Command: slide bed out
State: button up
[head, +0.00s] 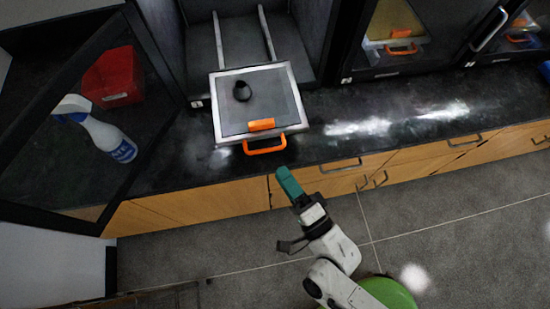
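The bed (229,117) is a flat grey plate in a light metal frame. It sits on rails (268,35) and sticks out of the open dark printer housing over the black counter. An orange handle (264,145) is on its front edge, with a small orange block above it. A small dark round object (242,91) lies on the plate. My gripper (285,178), with teal fingers, is just below and right of the handle and appears apart from it. I cannot tell whether the fingers are open or shut.
An open glass door (75,150) stands at the left, with a spray bottle (100,129) and a red box (113,76) seen through it. Other closed units with orange-handled beds (400,48) stand at the right. Wooden drawers (330,178) are below the counter.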

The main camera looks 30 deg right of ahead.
jog(key=shift+b+v, duration=0.4)
jog(key=shift+v, duration=1.95)
jog(key=w+d+f+n+g+y, duration=0.1)
jog(key=w+d+f+n+g, duration=0.35)
jog(key=n+g, duration=0.6)
jog(key=s+d+n+g+h, duration=0.3)
jog(key=s+d+n+g, duration=0.2)
jog(key=s+d+g, duration=0.3)
jog(key=shift+s+d, duration=0.6)
jog(key=shift+s, duration=0.3)
